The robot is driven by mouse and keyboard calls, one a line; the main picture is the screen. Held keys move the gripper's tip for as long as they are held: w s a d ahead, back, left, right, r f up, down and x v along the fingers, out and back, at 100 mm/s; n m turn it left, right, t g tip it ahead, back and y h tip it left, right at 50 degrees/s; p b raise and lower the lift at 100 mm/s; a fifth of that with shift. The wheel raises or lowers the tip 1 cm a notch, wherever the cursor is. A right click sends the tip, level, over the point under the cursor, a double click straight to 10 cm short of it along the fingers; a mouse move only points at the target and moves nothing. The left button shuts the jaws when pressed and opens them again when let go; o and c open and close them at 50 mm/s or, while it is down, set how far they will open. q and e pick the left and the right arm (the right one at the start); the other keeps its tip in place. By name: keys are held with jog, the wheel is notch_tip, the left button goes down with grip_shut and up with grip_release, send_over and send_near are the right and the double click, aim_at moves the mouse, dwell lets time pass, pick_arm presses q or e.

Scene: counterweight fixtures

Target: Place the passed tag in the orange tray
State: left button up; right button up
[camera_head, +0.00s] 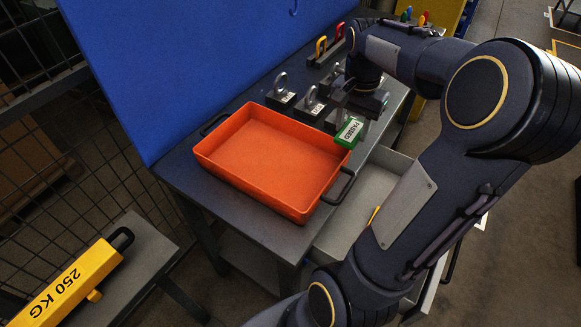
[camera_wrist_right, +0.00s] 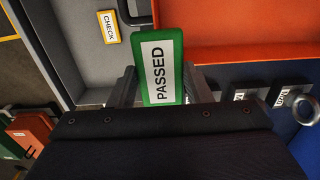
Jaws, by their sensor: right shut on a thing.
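The passed tag (camera_head: 349,131) is green with a white label reading PASSED. My right gripper (camera_head: 361,112) is shut on it and holds it at the right corner of the orange tray. The tag also shows in the right wrist view (camera_wrist_right: 161,66), upright between the two fingers of the gripper (camera_wrist_right: 163,90). The orange tray (camera_head: 262,158) is empty, with dark handles at its ends, and sits on the dark bench. Part of the tray (camera_wrist_right: 255,52) shows in the right wrist view. My left gripper is not in view.
Several grey weights with rings (camera_head: 283,96) stand behind the tray. An open grey drawer (camera_head: 372,190) below the bench holds a yellow-edged CHECK tag (camera_wrist_right: 109,27). A blue panel (camera_head: 190,60) rises behind the bench. A yellow 250 KG weight (camera_head: 68,287) lies at lower left.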

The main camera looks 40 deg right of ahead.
jog(key=w+a+f, duration=0.3)
jog(key=a, duration=0.3)
send_over(302, 179)
jog(key=f, duration=0.5)
jog(key=shift+d, duration=0.35)
jog(key=f, duration=0.3)
jog(key=shift+a+f, duration=0.15)
jog(key=shift+a, duration=0.2)
jog(key=shift+f, duration=0.25)
jog(key=shift+f, duration=0.15)
jog(key=o, duration=1)
